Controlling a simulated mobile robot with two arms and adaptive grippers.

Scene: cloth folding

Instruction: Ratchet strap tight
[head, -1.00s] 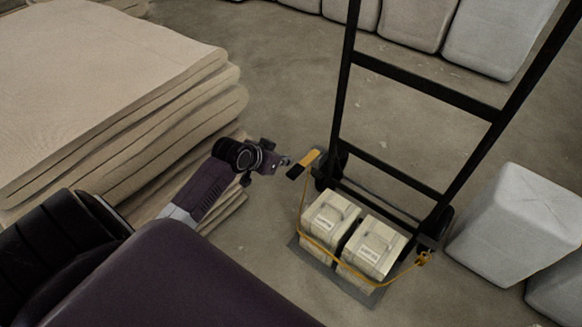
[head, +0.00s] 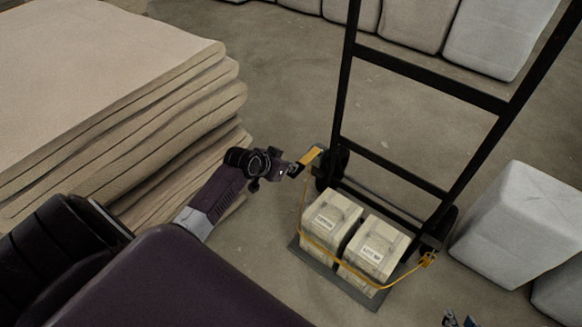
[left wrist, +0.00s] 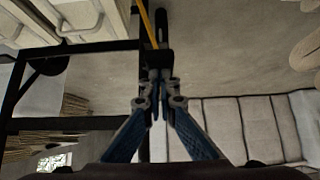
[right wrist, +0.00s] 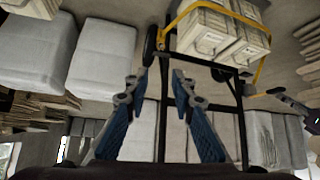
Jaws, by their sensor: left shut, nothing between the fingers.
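A yellow strap (head: 322,247) runs around two pale boxes (head: 332,222) (head: 375,249) on the hand truck's toe plate (head: 340,282). A yellow ratchet handle (head: 311,156) with a dark grip stands at the strap's left end. My left gripper (head: 294,170) is at that grip; in the left wrist view its fingertips (left wrist: 155,82) are shut, right by the dark grip (left wrist: 156,58). Whether they touch it is unclear. My right gripper shows only its tips (head: 460,321) at the head view's bottom edge; in the right wrist view it (right wrist: 155,85) is open and empty.
The black hand truck frame (head: 430,75) rises behind the boxes. A stack of tan sheets (head: 110,75) stands left of my left arm. Grey wrapped blocks (head: 522,222) stand at the right, more along the back. Floor in front of the toe plate is clear.

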